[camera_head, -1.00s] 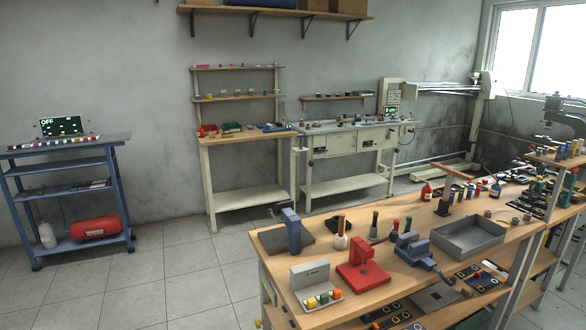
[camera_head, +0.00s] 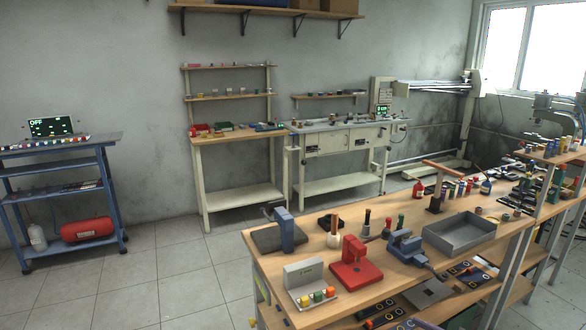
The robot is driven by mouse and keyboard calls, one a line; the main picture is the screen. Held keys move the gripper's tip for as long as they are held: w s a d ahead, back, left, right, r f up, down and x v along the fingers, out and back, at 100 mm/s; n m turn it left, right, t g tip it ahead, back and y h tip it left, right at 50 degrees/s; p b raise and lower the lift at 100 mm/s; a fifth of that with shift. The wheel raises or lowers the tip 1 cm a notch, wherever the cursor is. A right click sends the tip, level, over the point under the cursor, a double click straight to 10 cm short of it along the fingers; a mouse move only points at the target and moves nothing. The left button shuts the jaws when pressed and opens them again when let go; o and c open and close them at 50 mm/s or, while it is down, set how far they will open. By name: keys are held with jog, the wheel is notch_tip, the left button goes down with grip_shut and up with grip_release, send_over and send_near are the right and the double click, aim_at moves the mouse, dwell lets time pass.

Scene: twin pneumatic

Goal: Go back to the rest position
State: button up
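My gripper is not in the head view, and no part of my arm shows clearly. The room is seen from a standing height. A wooden workbench (camera_head: 300,262) fills the lower right, with a red press-like fixture (camera_head: 355,266), a blue-grey fixture (camera_head: 287,230), a blue vise (camera_head: 405,246) and a grey tray (camera_head: 460,234) on it. Whether my gripper holds anything cannot be seen.
A blue cart (camera_head: 70,151) with a screen reading OFF and a red tank (camera_head: 87,229) stands at the left. Two cream benches (camera_head: 230,136) (camera_head: 345,127) stand along the back wall. Tiled floor (camera_head: 175,265) is clear between the cart and the workbench.

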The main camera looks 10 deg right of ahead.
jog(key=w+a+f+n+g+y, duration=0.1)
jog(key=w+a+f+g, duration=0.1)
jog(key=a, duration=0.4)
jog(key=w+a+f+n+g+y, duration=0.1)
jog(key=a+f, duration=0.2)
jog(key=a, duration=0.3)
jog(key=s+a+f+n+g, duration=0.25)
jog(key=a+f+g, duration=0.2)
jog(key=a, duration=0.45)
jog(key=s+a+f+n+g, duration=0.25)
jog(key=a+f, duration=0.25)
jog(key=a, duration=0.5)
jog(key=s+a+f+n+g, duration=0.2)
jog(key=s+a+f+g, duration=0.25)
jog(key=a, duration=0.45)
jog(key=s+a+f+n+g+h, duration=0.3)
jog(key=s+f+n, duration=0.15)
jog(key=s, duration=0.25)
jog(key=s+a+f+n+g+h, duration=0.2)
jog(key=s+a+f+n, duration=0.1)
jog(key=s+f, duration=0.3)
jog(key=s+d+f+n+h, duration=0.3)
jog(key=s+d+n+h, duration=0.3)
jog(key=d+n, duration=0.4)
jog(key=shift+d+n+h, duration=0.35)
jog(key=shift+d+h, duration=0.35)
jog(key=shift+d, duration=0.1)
